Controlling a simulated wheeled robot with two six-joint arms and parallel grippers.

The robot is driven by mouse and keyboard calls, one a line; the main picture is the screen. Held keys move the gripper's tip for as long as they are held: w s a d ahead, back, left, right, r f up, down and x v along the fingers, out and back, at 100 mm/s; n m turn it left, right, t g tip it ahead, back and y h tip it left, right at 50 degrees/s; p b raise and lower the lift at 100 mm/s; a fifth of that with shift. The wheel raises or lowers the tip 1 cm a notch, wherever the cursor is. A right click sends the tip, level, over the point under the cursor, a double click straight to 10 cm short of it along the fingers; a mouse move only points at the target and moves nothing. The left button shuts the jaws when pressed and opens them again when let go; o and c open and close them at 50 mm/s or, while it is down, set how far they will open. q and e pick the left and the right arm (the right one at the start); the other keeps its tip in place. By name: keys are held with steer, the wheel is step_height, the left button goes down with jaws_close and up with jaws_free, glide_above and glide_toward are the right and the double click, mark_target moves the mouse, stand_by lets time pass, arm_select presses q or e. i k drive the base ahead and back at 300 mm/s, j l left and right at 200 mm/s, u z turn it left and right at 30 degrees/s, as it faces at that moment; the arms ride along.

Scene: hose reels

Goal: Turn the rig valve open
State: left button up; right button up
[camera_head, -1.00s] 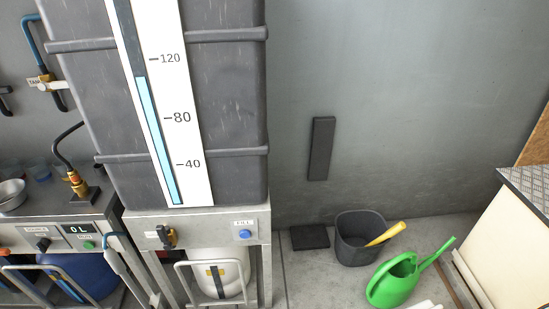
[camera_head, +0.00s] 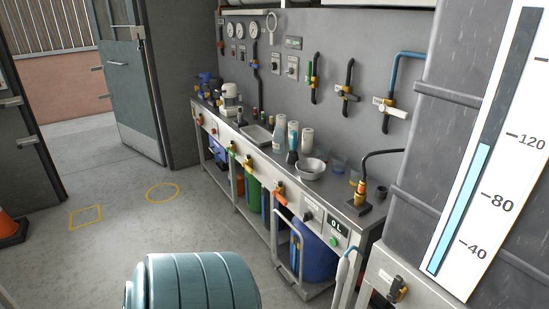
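I cannot tell which valve is the rig valve. A brass valve fitting (camera_head: 359,195) with a black curved hose stands on the right end of the steel bench. Several pipes with valves are on the grey wall: a blue pipe with a white-tagged valve (camera_head: 390,106), a black pipe with a valve (camera_head: 347,92) and one with green (camera_head: 311,78). A black-handled valve (camera_head: 397,290) is on the stand under the tall grey tank. Valve positions are too small to read. Neither of my grippers is in view.
The steel bench (camera_head: 273,158) runs along the wall, with bottles, a bowl (camera_head: 311,169) and a 0 L display (camera_head: 336,226). The grey tank (camera_head: 432,140) stands at right. A teal ribbed drum-like object (camera_head: 200,283) is at the bottom.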

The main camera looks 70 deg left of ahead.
mark_target(280, 198)
steer(key=u, duration=2.1)
steer(key=i+j+z, duration=0.1)
steer(key=z, duration=0.3)
steer(key=i+j+z, duration=0.1)
steer(key=z, duration=0.25)
steer(key=j+z, duration=0.1)
steer(key=z, duration=0.3)
steer(key=i+j, duration=0.05)
